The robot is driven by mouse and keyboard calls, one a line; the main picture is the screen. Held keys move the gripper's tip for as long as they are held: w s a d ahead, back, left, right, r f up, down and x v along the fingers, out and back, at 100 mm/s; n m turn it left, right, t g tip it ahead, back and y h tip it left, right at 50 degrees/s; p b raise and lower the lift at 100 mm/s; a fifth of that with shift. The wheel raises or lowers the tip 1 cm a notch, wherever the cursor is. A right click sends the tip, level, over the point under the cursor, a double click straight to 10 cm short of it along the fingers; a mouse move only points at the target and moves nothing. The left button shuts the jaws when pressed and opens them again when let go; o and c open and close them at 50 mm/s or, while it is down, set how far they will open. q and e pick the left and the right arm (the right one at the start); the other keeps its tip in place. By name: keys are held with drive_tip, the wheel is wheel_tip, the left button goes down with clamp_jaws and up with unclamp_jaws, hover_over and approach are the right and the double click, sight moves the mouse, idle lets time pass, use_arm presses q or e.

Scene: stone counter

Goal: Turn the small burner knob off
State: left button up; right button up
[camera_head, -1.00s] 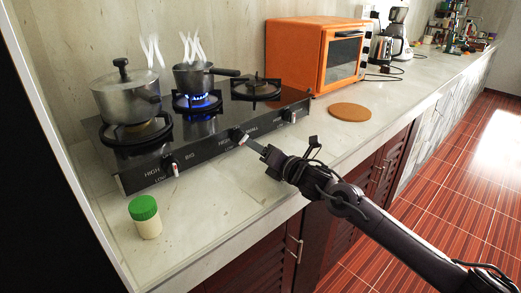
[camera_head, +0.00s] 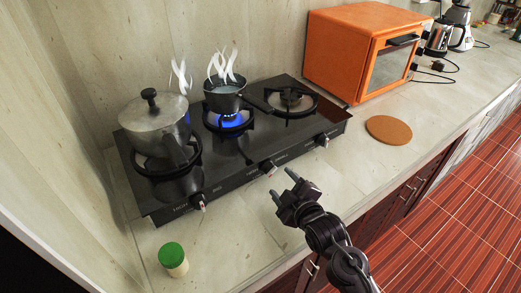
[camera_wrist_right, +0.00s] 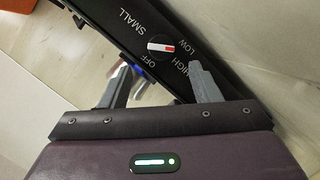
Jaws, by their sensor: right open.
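The stove's middle front knob (camera_head: 268,168) is below the burner with a blue flame (camera_head: 231,119), which burns under a small pot (camera_head: 226,98). In the right wrist view, a white knob with a red mark (camera_wrist_right: 161,46) is ringed by the words OFF, HIGH and LOW, with SMALL beside them. Its red mark points right, between LOW and HIGH. My right gripper (camera_head: 283,186) is open and empty, close in front of the middle knob and apart from it. In the right wrist view its fingers (camera_wrist_right: 158,68) stand either side of the knob's line. My left gripper is out of view.
A lidded pot (camera_head: 156,125) stands on the left burner, and the right burner (camera_head: 291,98) is empty. A green-capped jar (camera_head: 173,260) stands front left. An orange oven (camera_head: 365,52) and a round brown board (camera_head: 388,130) are to the right.

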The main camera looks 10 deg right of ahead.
sight(273, 172)
drive_tip(key=shift+d, duration=0.15)
drive_tip(key=p+x, duration=0.1)
drive_tip(key=x, duration=0.6)
drive_tip(key=shift+w+f, duration=0.1)
drive_tip(key=shift+f, duration=0.05)
drive_tip(key=shift+c, duration=0.5)
